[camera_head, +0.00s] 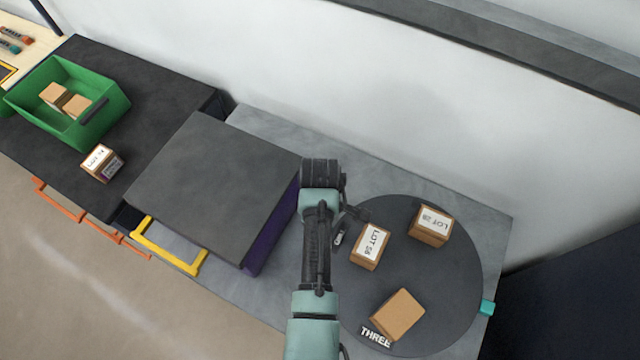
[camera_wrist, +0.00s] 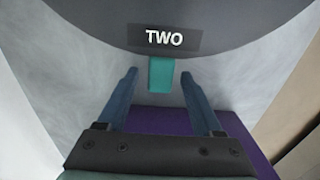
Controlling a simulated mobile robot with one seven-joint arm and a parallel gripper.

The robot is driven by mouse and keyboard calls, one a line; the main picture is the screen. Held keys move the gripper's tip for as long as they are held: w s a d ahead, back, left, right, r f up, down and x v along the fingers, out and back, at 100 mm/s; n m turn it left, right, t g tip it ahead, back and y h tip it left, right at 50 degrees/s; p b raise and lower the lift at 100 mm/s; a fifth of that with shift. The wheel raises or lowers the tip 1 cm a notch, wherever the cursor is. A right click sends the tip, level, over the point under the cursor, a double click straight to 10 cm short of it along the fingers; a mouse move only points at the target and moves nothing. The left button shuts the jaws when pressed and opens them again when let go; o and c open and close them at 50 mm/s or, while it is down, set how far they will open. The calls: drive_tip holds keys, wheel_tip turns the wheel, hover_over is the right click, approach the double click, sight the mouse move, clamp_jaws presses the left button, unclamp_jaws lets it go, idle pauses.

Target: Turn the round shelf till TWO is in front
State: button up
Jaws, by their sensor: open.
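The round shelf (camera_head: 440,275) is a dark grey disc at the right in the head view. Its THREE label (camera_head: 375,337) is at the near edge, towards the bottom of the picture. A teal tab (camera_head: 487,307) sticks out at its right rim. In the wrist view the TWO label (camera_wrist: 164,38) is on the shelf, with another teal tab (camera_wrist: 160,74) below it at the rim. My gripper (camera_wrist: 159,75) is open, and that tab appears between its fingertips, without visible contact. In the head view my arm hides the shelf's left rim.
On the shelf stand a LOT 56 box (camera_head: 370,246), a LOT 28 box (camera_head: 431,226) and a plain-topped box (camera_head: 398,314). Left of it is a raised dark block (camera_head: 215,185) with a purple side. Farther left are a green crate (camera_head: 65,100) and another box (camera_head: 102,163). A wall runs behind.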

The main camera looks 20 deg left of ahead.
clamp_jaws()
idle(1.4)
